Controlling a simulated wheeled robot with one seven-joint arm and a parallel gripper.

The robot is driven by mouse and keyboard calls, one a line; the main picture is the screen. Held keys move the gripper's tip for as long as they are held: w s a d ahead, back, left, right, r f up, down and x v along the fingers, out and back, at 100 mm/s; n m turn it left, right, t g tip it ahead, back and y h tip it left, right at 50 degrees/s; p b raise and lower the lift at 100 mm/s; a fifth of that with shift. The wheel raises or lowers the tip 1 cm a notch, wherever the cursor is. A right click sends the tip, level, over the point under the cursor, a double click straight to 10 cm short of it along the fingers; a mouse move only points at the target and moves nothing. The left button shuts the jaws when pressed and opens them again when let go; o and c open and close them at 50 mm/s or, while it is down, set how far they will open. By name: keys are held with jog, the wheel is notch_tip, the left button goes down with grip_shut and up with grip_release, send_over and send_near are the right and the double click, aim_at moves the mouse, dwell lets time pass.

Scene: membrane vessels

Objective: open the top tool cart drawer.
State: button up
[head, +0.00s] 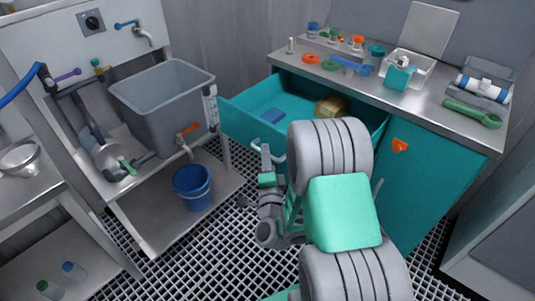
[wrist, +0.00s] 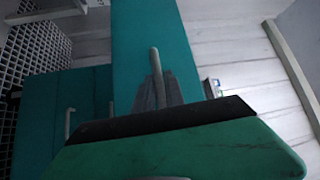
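The teal tool cart's top drawer (head: 246,125) is pulled well out in the head view. A blue block and a tan-yellow item lie inside it. The pale bar handle (head: 279,156) is on its front, partly hidden by my arm. My gripper (head: 265,158) is at the handle's left part. In the wrist view the drawer front (wrist: 142,25) is a teal band, and the handle (wrist: 155,65) runs between the grey fingertips of my gripper (wrist: 158,90). The fingers look closed on the handle, though the dark gripper edge hides part of the contact.
The cart top (head: 435,105) holds several small fittings, a clear bin and a green tool. A cart door with an orange latch (head: 400,146) is below. A grey sink (head: 163,100) and blue bucket (head: 192,187) stand left of the drawer, with a narrow gap between.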

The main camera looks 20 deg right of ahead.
jog(key=shift+o, duration=0.6)
jog(key=shift+w+a, duration=0.1)
jog(key=shift+o, duration=1.3)
jog(key=shift+s, duration=0.2)
jog(key=v, duration=0.7)
jog(key=shift+s+b, duration=0.25)
jog(key=shift+b, duration=0.15)
jog(key=shift+f, duration=0.1)
